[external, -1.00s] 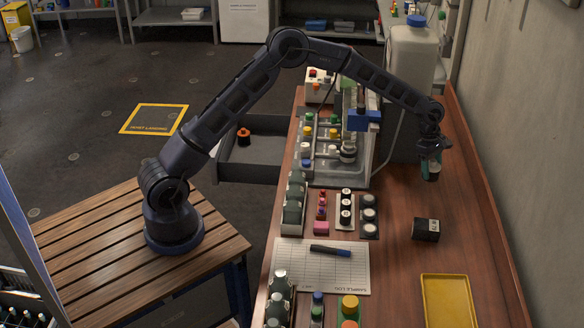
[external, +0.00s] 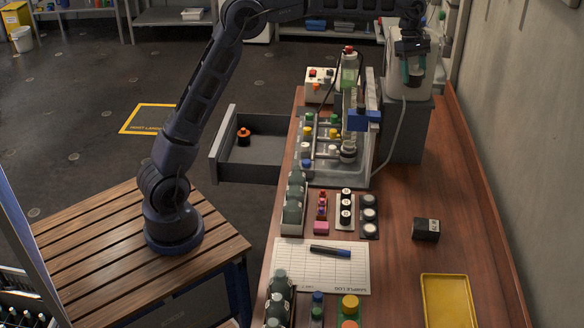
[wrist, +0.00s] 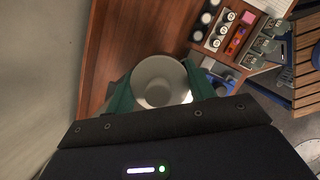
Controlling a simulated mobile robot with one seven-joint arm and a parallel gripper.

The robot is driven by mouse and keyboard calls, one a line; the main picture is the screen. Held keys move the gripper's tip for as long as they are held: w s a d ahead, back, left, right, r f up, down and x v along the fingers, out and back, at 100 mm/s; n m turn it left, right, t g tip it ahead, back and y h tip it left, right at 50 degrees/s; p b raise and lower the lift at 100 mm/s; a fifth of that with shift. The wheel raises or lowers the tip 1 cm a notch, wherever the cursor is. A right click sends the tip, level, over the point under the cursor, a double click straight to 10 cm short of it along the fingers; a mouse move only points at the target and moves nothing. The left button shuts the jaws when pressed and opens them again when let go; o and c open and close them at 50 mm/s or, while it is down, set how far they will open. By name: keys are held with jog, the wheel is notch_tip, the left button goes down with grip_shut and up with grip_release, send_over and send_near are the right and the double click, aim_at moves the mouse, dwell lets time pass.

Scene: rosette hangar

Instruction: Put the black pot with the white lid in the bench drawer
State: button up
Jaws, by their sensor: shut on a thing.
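My gripper (external: 413,80) is raised at the back right, in front of the large white container. Its green fingers are shut on a round thing with a pale grey-white top, which looks like the white-lidded pot (wrist: 160,82) in the wrist view. The bench drawer (external: 250,172) is pulled open at the left side of the bench. A dark pot with an orange lid (external: 243,136) stands inside it, with bare floor around it.
A rack of bottles and a stand with a green bottle (external: 349,72) rise between my gripper and the drawer. The large white container (external: 408,50) stands on a grey box. A black box (external: 426,230) and a yellow tray (external: 449,300) lie on the bench's right side.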

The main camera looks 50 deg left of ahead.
jog(key=s+a+r, duration=0.3)
jog(key=a+r, duration=0.5)
jog(key=r, duration=0.2)
jog(key=w+a+f+n+t, duration=0.1)
jog(key=w+a+f+n, duration=0.1)
jog(key=a+f, duration=0.45)
jog(key=w+a+f+n, duration=0.2)
jog(key=a+f, duration=0.2)
jog(key=a, duration=0.6)
jog(key=n+t+y, duration=0.2)
jog(key=n+t, duration=0.1)
jog(key=n, duration=1)
send_over(249, 155)
jog(key=s, duration=0.1)
notch_tip(249, 155, down, 39)
jog(key=f, duration=1.5)
jog(key=shift+s+a+f, duration=0.1)
jog(key=shift+s+f, duration=0.1)
jog(key=shift+f, duration=2.55)
